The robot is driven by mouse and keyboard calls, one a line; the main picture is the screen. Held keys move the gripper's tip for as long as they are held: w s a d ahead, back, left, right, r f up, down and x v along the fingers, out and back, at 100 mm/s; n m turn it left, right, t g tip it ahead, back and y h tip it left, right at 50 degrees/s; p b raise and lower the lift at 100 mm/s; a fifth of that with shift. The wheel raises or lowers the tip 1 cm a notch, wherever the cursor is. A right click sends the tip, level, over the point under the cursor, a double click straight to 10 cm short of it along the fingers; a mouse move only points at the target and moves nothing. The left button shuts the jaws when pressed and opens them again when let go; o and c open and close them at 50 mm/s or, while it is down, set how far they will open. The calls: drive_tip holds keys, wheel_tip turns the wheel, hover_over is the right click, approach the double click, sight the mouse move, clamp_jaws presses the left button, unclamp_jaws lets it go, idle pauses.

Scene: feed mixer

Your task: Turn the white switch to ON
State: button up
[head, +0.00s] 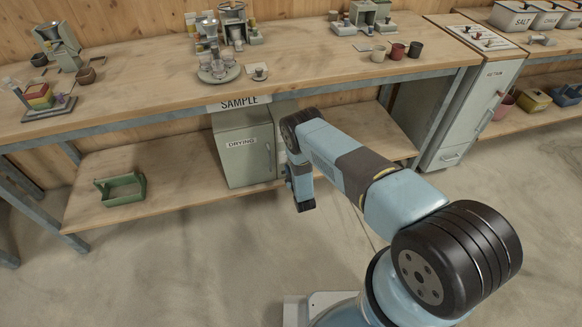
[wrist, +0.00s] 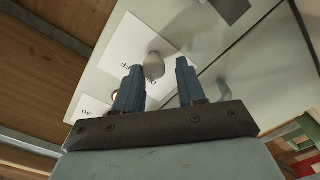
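The white switch, a pale rounded knob (wrist: 153,66), sits on a white label plate (wrist: 125,48) with upside-down lettering that appears to read OFF. The plate is on a pale cabinet panel. In the wrist view my gripper (wrist: 158,67) is open, its two blue-grey fingers apart. The knob shows between and just beyond the fingertips, nearer the left one; I cannot tell whether they touch. In the head view my gripper (head: 303,195) hangs low beside the grey-green DRYING cabinet (head: 244,160). The switch is hidden there.
A second round knob (wrist: 115,96) with a label marked 30 is partly behind the left finger. A grey handle (wrist: 223,88) stands out right of the right finger. The wooden workbench (head: 150,98) extends above, and a green tray (head: 121,188) lies on the lower shelf.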

drive_tip(key=shift+o, duration=1.2)
drive_tip(key=shift+d, duration=0.1)
drive_tip(key=shift+w, duration=0.1)
drive_tip(key=v, duration=1.4)
drive_tip(key=shift+w, duration=0.1)
